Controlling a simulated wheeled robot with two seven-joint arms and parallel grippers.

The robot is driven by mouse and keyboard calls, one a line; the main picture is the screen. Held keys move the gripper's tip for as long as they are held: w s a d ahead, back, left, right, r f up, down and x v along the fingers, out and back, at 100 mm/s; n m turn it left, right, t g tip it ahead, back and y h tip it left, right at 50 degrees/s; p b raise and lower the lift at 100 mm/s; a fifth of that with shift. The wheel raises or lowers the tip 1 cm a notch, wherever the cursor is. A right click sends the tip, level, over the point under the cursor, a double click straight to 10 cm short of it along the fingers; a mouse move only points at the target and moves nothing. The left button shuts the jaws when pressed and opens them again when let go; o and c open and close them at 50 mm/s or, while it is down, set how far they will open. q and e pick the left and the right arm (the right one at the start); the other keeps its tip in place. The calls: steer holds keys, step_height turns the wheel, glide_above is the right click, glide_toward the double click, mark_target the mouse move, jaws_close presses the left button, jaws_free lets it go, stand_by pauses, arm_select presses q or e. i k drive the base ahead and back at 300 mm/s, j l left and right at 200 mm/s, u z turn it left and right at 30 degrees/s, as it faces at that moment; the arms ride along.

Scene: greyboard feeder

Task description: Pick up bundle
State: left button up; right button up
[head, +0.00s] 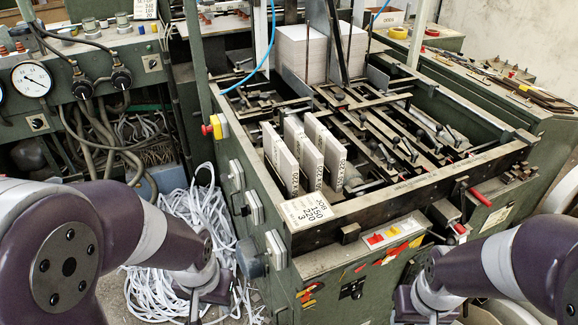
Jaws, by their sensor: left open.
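Three grey board bundles stand upright side by side at the front left of the feeder: a left one (277,152), a middle one (301,148) and a right one (322,145). Each has a printed label on its front edge. A white card (306,211) reading "JOB 150 220 3" lies on the feeder's front corner, just in front of them. My left gripper (194,309) is low at the bottom of the view, left of the feeder and well away from the bundles. It is open and partly cut off by the frame edge.
The green feeder (253,208) has dark rails and rods across its top. A tall greyboard stack (300,55) stands at the back. White strapping (180,240) is heaped on the floor at left. A gauge panel (33,79) is at far left. Red-handled levers (480,197) project at front right.

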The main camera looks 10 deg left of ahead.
mark_target(287, 167)
steer(key=i+j+z, duration=0.2)
steer(key=j+z, duration=0.2)
steer(key=i+j+z, duration=0.1)
steer(key=j+z, duration=0.3)
steer(key=j, duration=0.15)
steer(key=j+z, duration=0.4)
steer(key=j, duration=0.15)
steer(key=j+z, duration=0.4)
steer(key=j, duration=0.15)
